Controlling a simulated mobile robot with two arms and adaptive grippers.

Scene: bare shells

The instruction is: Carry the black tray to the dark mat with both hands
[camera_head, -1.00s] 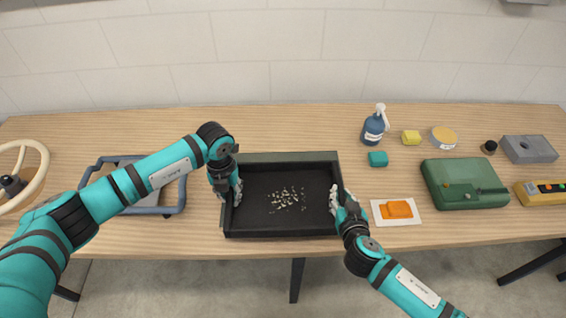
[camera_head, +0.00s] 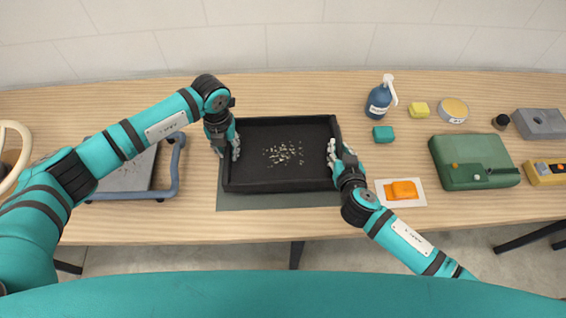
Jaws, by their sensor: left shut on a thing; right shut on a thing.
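The black tray (camera_head: 280,186) is in the middle of the table, with small pale bits scattered on its floor. The dark mat (camera_head: 280,203) is grey-green and shows as a strip along the tray's near side; the tray hides the rest. Whether the tray touches the mat or hangs just above it I cannot tell. My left gripper (camera_head: 234,149) is shut on the tray's left wall. My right gripper (camera_head: 334,156) is shut on its right wall. The tray looks about level.
A blue-grey frame (camera_head: 176,170) stands left of the tray. Bare table (camera_head: 280,228) lies in front of the mat.

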